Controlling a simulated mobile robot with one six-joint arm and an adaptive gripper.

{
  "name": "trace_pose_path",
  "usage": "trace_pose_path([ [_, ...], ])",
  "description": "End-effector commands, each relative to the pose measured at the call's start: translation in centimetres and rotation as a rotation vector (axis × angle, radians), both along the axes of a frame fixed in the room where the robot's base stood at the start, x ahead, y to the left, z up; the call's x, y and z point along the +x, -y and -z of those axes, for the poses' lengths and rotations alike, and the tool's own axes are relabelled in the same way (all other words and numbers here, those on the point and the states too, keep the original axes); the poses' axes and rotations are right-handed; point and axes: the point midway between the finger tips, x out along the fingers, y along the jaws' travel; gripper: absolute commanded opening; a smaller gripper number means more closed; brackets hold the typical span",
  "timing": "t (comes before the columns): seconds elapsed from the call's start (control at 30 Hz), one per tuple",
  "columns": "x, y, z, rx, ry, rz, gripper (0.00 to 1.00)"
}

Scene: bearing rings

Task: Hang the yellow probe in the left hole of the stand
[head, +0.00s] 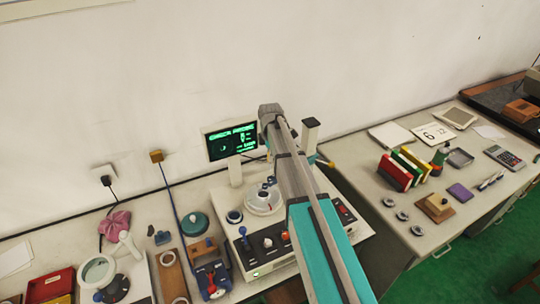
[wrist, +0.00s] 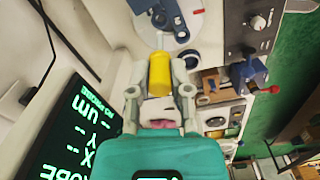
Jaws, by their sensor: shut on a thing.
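The yellow probe (wrist: 160,74) is between the two fingers of my gripper (wrist: 160,88) in the wrist view, and the gripper is shut on it. The probe's far end points at the white round instrument base (wrist: 165,20); I cannot tell the gap between them. I cannot make out the stand's holes in either view.
A lit green-text monitor (head: 231,141) stands beside my arm and close to my gripper in the wrist view (wrist: 70,130). A column (head: 309,133) rises behind the arm. A blue vise (head: 212,280) and a control box (head: 270,245) crowd the bench.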

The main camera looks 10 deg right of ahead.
Motion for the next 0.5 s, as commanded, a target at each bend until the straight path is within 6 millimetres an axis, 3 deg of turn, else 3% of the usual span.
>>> trace_pose_path([
  [0.5,0.0,0.0,-0.48,0.0,0.0,0.0,0.0],
])
